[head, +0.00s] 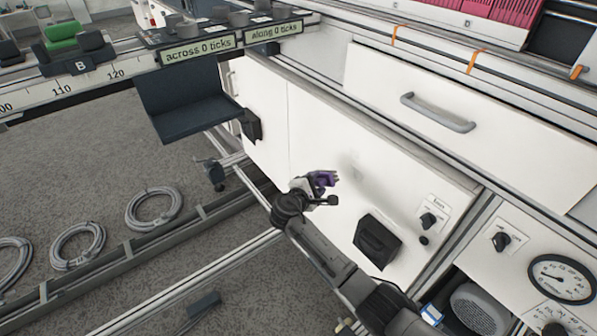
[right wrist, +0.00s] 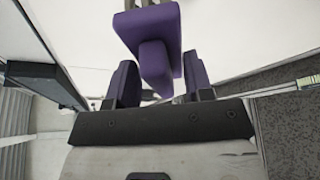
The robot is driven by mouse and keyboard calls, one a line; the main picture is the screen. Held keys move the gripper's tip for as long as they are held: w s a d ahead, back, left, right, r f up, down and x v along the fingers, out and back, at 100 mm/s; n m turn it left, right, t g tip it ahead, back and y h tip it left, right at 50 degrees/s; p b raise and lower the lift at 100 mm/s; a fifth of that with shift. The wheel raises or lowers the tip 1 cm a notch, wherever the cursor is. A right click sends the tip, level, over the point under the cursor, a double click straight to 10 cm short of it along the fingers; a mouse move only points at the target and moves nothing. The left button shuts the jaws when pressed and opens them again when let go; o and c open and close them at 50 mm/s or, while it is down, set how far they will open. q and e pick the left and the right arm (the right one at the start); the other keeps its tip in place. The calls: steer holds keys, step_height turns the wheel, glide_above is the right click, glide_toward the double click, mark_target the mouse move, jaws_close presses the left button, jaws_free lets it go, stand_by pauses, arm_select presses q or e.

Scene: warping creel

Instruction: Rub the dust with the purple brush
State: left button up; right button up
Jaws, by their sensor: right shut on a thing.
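My right gripper (head: 312,190) is shut on the purple brush (head: 325,179), in front of the white cabinet panel in the head view. In the right wrist view the brush's purple body (right wrist: 150,35) stands out between the two dark fingers (right wrist: 160,85), and grey bristles show at the top edge. A faint grey smear of dust (head: 352,172) lies on the white panel just right of the brush. I cannot tell whether the bristles touch the panel. My left gripper is not in view.
A black box (head: 377,241) sticks out of the panel at lower right, near my right arm. A knob (head: 430,220) and a drawer handle (head: 437,112) are to the right. A dark tray (head: 187,103) hangs at upper left.

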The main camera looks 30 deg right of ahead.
steer(key=shift+s+d+g, duration=0.15)
steer(key=shift+d+g, duration=0.05)
steer(key=shift+g, duration=0.1)
steer(key=shift+d+n, duration=0.2)
steer(key=shift+n, duration=0.1)
steer(key=shift+d+f+b, duration=0.15)
steer(key=shift+d+b, duration=0.2)
steer(key=shift+d, duration=0.05)
steer(key=shift+w+d+b, duration=0.15)
steer(key=shift+d+b, duration=0.35)
steer(key=shift+d, duration=0.55)
steer(key=shift+w+d+b, duration=0.15)
steer(key=shift+d+b, duration=0.35)
steer(key=shift+d, duration=0.85)
steer(key=shift+d, duration=0.15)
steer(key=shift+w+d, duration=0.15)
steer(key=shift+d, duration=0.65)
